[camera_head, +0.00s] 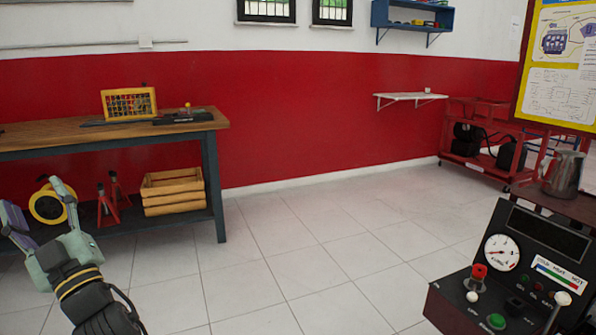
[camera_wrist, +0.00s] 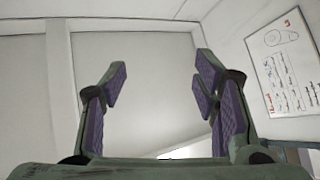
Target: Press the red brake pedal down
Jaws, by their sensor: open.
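My gripper (camera_head: 33,200) is at the left edge of the head view, raised in front of the workbench. Its purple-padded fingers are spread apart and empty. In the wrist view my gripper (camera_wrist: 160,78) is open, with only a pale ceiling or wall surface between the fingers. I cannot make out a red brake pedal in either view. A black control panel (camera_head: 510,272) stands at the lower right of the head view, far from my gripper.
A wooden-topped workbench (camera_head: 60,140) stands at the left, with a yellow crate (camera_head: 172,191) and red stands (camera_head: 108,200) beneath. A red cart (camera_head: 476,110) is at the back right. A metal jug (camera_head: 565,173) stands behind the panel. The tiled floor between is clear.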

